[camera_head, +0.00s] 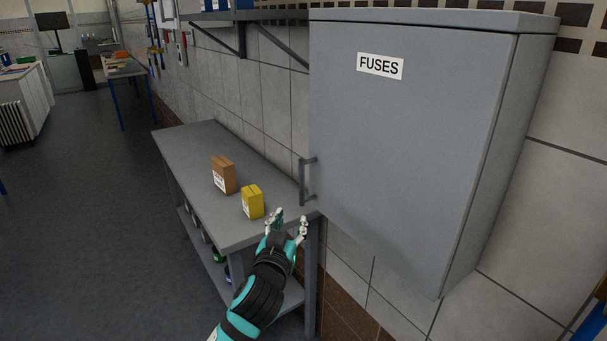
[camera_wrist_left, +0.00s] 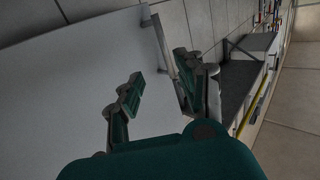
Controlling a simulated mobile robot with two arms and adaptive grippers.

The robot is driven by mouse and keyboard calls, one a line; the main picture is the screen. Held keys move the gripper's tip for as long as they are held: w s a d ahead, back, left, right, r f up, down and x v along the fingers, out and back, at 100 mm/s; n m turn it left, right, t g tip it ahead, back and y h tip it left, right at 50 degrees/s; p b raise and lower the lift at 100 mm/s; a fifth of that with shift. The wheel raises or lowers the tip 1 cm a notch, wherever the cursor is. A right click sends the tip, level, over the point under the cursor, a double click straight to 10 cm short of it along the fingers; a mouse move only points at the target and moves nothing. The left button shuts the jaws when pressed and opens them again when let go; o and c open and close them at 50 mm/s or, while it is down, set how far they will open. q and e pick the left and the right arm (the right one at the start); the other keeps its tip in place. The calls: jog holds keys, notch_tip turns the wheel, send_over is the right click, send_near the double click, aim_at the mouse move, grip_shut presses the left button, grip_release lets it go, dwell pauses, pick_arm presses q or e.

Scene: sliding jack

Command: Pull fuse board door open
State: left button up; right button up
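The grey fuse board door (camera_head: 410,130), labelled FUSES, appears flush with its wall cabinet. Its vertical bar handle (camera_head: 302,182) is at the lower left edge of the door. My left gripper (camera_head: 290,220) is open and empty, just below the handle, in front of the bench. In the left wrist view, the handle (camera_wrist_left: 159,45) lies ahead of the spread fingers of my left gripper (camera_wrist_left: 158,78), apart from the fingertips as far as I can tell. The pale door (camera_wrist_left: 75,95) fills the left of that view. My right gripper is not in view.
A grey workbench (camera_head: 190,150) stands left of the cabinet, with a brown box (camera_head: 223,174) and a yellow box (camera_head: 252,201) on top. A bracketed shelf (camera_head: 240,15) is above it. The floor (camera_head: 90,230) at left is clear.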

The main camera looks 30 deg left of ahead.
pick_arm(q)
notch_tip(320, 180, up, 2)
jog(key=p, duration=0.3)
send_near(301, 181)
jog(key=x, duration=0.4)
jog(key=shift+w+r, duration=0.2)
jog(key=shift+w, duration=0.1)
jog(key=x, duration=0.5)
jog(key=shift+w+a+p, duration=0.1)
jog(key=shift+a+p, duration=0.05)
jog(key=shift+p, duration=0.2)
jog(key=shift+w+a, duration=0.15)
jog(key=shift+w, duration=0.25)
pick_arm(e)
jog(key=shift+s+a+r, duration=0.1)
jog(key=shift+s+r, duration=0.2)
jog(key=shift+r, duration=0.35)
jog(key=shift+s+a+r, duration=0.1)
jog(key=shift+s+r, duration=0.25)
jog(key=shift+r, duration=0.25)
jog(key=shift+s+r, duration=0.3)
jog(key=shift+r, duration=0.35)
pick_arm(q)
jog(key=shift+f, duration=0.1)
grip_shut()
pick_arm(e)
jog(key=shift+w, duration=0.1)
